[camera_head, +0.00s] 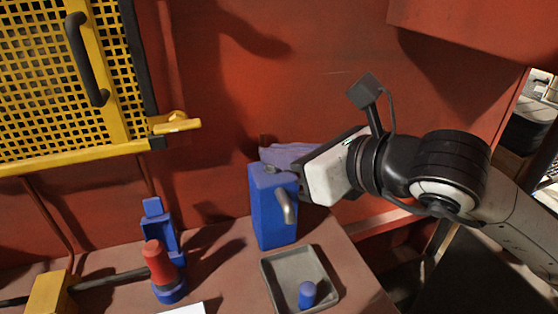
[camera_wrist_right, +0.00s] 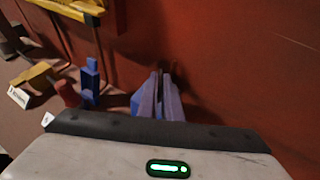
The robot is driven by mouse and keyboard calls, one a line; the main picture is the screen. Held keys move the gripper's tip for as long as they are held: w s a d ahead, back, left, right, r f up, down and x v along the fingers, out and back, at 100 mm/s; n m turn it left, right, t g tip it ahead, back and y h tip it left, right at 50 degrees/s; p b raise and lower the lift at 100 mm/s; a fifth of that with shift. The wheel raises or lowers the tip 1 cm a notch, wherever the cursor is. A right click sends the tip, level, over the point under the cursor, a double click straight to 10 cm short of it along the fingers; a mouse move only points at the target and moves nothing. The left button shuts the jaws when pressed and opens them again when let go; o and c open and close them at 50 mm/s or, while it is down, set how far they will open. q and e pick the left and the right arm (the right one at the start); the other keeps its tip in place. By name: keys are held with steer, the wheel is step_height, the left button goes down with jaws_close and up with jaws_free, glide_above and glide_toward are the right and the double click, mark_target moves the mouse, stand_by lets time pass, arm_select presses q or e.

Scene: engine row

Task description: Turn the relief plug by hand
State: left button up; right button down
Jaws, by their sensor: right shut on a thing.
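My right gripper (camera_head: 298,161) reaches in from the right behind the top of a blue can with a grey spout (camera_head: 272,212). No part is clearly marked as the relief plug. A red knob on a blue base (camera_head: 160,265) stands by the pipe at the lower left, apart from the gripper. My left gripper is out of view.
A grey tray (camera_head: 268,281) holds a blue cylinder (camera_head: 307,293). A blue stand (camera_head: 157,226) is behind the red knob. A yellow block (camera_head: 48,292) sits on the pipe. A yellow mesh guard (camera_head: 109,90) with a dark handle is at upper left. A red wall (camera_head: 330,60) stands behind.

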steer(key=g, duration=0.1)
steer(key=n+y+b, duration=0.1)
steer(key=n+g+y, duration=0.1)
steer(key=shift+w+d+f+g, duration=0.25)
steer(key=shift+g, duration=0.05)
steer(key=n+g, duration=0.1)
steer(key=n+g+y, duration=0.1)
steer(key=n, duration=0.1)
steer(key=shift+w+g+b, duration=0.2)
steer(key=shift+g+b, duration=0.2)
steer(key=n+g, duration=0.1)
steer(key=n+g+y, duration=0.1)
steer(key=n+g, duration=0.1)
steer(key=shift+w+n+g, duration=0.2)
steer(key=shift+n+g, duration=0.1)
steer(key=shift+w+f+n+g, duration=0.1)
steer(key=shift+w+n+g, duration=0.05)
steer(key=shift+n+g, duration=1.4)
steer(key=shift+g, duration=0.25)
steer(key=shift+f, duration=0.1)
steer(key=c, duration=1.9)
jaws_free()
steer(key=shift+c, duration=0.2)
steer(key=shift+d, duration=0.1)
steer(key=shift+r, duration=0.2)
